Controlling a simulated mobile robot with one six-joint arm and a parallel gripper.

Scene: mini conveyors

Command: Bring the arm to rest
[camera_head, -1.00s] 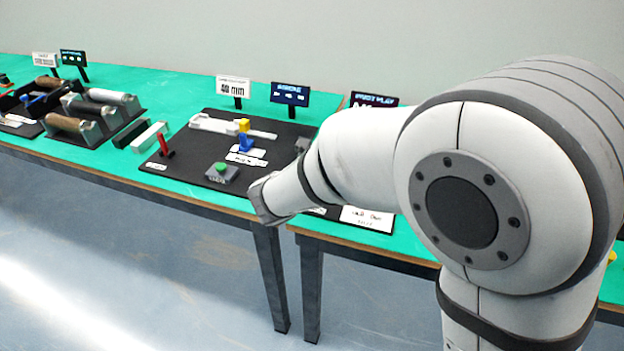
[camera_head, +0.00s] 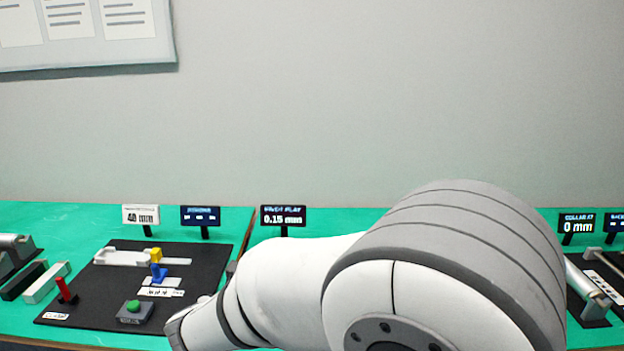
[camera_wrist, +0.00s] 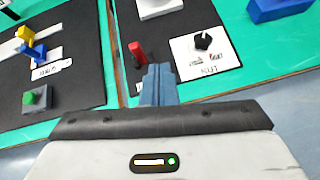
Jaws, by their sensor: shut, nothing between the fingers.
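My gripper (camera_wrist: 158,84) shows in the wrist view with its blue-grey fingers together and nothing between them. It is over the front part of a bench, in front of a black mat with a red lever (camera_wrist: 138,54) and a black knob (camera_wrist: 203,40) on a white plate. In the head view my arm (camera_head: 290,285) is folded low across the lower middle and right. The gripper's fingers do not show there, and the arm hides much of the bench behind it.
A black mat (camera_head: 205,255) on the green bench carries a green button (camera_head: 133,306), a blue and yellow piece (camera_head: 157,270) and a red lever (camera_head: 66,291). Small display signs (camera_head: 283,216) stand behind. A blue block (camera_wrist: 280,8) lies at the upper right in the wrist view.

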